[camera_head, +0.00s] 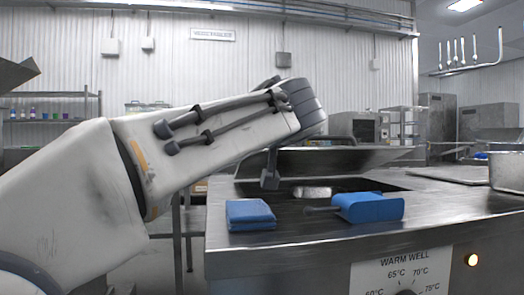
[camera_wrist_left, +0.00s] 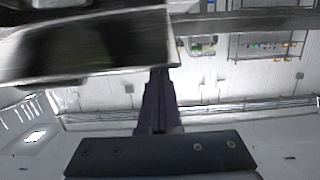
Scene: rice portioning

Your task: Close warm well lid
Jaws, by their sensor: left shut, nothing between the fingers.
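The warm well (camera_head: 365,185) is an opening in the steel counter, with something whitish inside. Its lid (camera_head: 335,158) appears as a dark, tilted metal panel raised over the well's far side. My left gripper (camera_head: 270,182) points down near the well's left end, in front of the panel's left part. Its fingers are shut and hold nothing. In the left wrist view the shut fingers (camera_wrist_left: 160,85) end beside the edge of a dark metal panel with a bright rim (camera_wrist_left: 90,45), likely the lid. I cannot tell whether they touch it. My right gripper is not in view.
A folded blue cloth (camera_head: 250,214) and a blue object with a dark handle (camera_head: 368,207) lie on the counter in front of the well. A warm well dial panel (camera_head: 402,272) is on the counter's front. A metal pan (camera_head: 507,172) stands at the right.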

